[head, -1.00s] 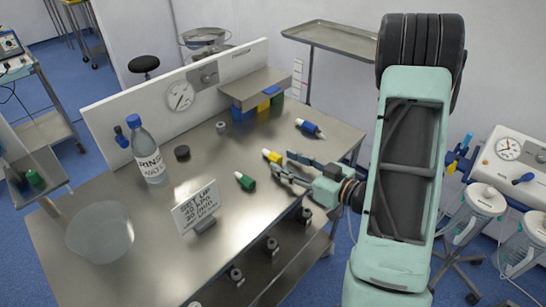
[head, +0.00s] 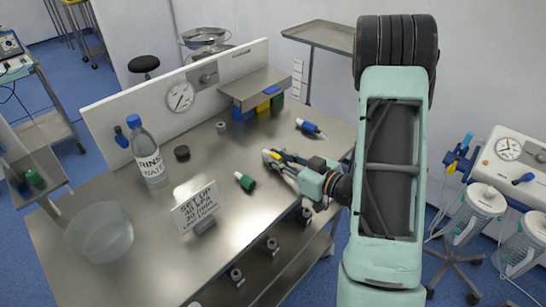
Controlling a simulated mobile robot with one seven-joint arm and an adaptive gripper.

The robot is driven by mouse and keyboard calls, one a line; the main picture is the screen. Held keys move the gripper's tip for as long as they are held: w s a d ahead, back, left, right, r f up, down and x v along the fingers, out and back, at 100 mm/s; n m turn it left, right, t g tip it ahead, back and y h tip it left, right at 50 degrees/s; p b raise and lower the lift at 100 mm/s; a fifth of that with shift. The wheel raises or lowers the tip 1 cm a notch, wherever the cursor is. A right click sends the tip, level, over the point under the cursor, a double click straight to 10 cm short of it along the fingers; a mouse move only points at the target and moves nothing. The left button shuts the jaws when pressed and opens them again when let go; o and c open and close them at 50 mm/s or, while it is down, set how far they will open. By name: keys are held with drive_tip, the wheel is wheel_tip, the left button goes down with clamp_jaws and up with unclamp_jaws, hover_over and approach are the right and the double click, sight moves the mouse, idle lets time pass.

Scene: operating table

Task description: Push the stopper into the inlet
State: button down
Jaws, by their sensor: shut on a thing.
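My gripper (head: 273,160) is low over the right part of the steel table, its jaws closed on a small yellow-ended piece (head: 276,155), mostly hidden between the fingers. A similar green piece with a pale tip (head: 245,182) lies to its left. A blue one with a white tip (head: 310,128) lies behind it, to the right. A dark round cap (head: 182,152) stands near the bottle. The pictures do not show clearly which piece is the stopper or which opening is the inlet.
A labelled rinse bottle (head: 148,155), a clear bowl (head: 102,232) and a set-up card (head: 196,208) stand on the left of the table (head: 150,222). A raised shelf (head: 258,88) with blue, yellow and green blocks under it stands at the back. The table centre is mostly clear.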

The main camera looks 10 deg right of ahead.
sight(276, 155)
drive_tip(key=shift+r, duration=0.1)
drive_tip(key=shift+r, duration=0.4)
wheel_tip(276, 155, up, 2)
drive_tip(key=shift+r+p, duration=0.1)
drive_tip(key=shift+p, duration=0.25)
drive_tip(key=s+d+r+p, duration=0.2)
drive_tip(key=s+d+r, duration=0.6)
drive_tip(key=s+r, duration=0.2)
drive_tip(key=shift+s+d, duration=0.35)
drive_tip(key=shift+s, duration=0.15)
drive_tip(key=shift+f, duration=0.1)
drive_tip(key=c, duration=2.3)
unclamp_jaws()
clamp_jaws()
